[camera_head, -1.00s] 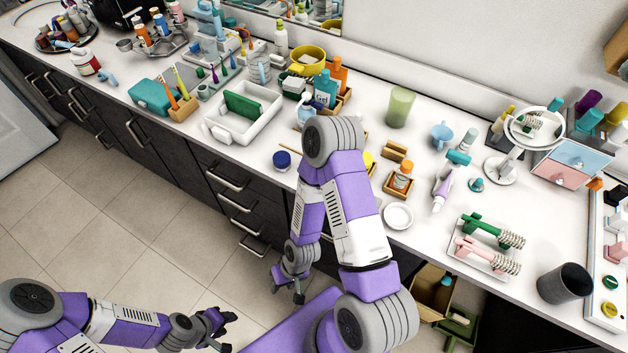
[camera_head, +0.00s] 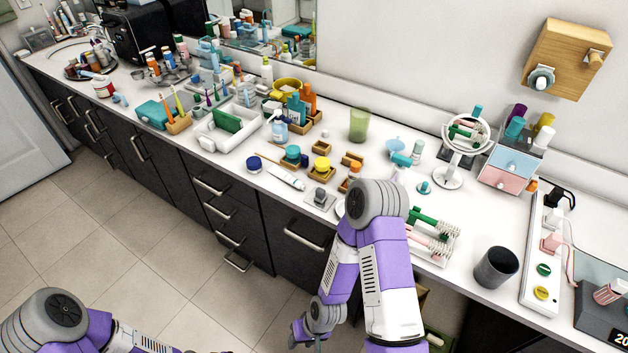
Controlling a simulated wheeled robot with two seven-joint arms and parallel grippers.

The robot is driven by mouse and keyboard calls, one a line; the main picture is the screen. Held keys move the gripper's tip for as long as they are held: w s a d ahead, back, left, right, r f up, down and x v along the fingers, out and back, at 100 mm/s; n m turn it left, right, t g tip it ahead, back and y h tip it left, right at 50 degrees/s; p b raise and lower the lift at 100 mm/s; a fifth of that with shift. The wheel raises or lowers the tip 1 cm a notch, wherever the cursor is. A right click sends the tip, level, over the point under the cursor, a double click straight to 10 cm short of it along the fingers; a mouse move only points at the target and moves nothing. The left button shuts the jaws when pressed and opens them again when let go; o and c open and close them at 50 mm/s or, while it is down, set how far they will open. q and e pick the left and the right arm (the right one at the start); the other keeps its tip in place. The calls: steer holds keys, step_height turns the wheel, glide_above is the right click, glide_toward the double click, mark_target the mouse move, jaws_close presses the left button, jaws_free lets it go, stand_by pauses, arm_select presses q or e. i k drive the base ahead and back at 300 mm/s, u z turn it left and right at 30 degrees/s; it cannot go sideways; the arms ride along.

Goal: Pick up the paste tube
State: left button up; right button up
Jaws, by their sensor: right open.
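A white tube (camera_head: 285,177), which looks like the paste tube, lies on its side near the counter's front edge, between a blue-lidded jar (camera_head: 254,163) and a small grey item (camera_head: 320,198). Nothing holds it. My right gripper (camera_head: 308,337) is open and empty. It hangs low in front of the drawers, well below the counter top and apart from the tube. My left forearm enters at the lower left; its gripper is out of the picture.
Wooden holders with jars (camera_head: 321,170) stand right of the tube. A white tray (camera_head: 225,127), a pump bottle (camera_head: 279,130) and a green cup (camera_head: 359,124) stand behind. My right arm covers part of the counter. The drawer fronts and handles (camera_head: 233,261) lie below the edge.

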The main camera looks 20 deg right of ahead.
mark_target(275, 170)
steer(key=z, duration=0.7)
steer(key=i, duration=0.5)
